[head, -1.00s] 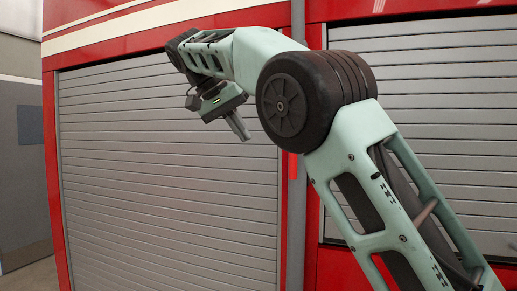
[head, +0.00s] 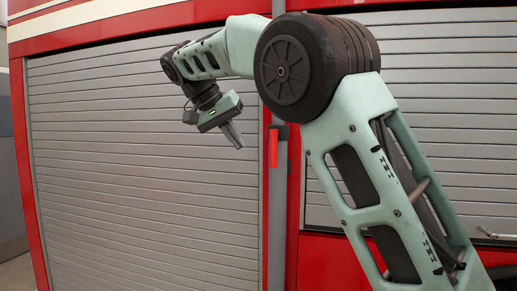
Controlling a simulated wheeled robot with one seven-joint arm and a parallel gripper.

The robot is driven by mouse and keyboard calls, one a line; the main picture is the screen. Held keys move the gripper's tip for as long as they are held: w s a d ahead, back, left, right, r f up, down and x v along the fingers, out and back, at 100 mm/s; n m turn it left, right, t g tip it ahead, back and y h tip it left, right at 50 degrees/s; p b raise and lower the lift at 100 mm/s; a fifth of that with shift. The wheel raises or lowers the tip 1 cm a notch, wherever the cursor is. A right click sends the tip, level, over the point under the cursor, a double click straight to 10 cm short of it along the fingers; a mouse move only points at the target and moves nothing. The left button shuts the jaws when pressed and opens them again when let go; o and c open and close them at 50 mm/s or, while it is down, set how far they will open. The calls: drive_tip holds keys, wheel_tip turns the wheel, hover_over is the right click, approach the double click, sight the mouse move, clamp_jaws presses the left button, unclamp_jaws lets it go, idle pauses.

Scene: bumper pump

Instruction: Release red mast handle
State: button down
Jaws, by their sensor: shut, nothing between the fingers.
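The red mast handle (head: 273,148) is a short upright red bar on the grey mast (head: 277,215), near the middle of the head view. A dark bracket sits at its top. My gripper (head: 236,142) is shut and empty, pointing down and to the right. In the picture it is just left of the handle, with a visible gap between them. How far apart they are in depth I cannot tell. My arm hides part of the mast above the handle.
A large grey roller shutter (head: 140,200) in a red frame fills the left. A second shutter (head: 450,110) stands behind my arm on the right. A small metal handle (head: 492,234) shows low on the right. A grey wall is at the far left edge.

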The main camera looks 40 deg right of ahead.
sight(273, 148)
drive_tip(key=s+d+f+p, duration=0.1)
drive_tip(key=s+d+f, duration=0.1)
drive_tip(key=d, duration=0.3)
drive_tip(key=shift+s+f+p, duration=0.2)
drive_tip(key=shift+s+p, duration=0.15)
drive_tip(key=shift+p, duration=0.05)
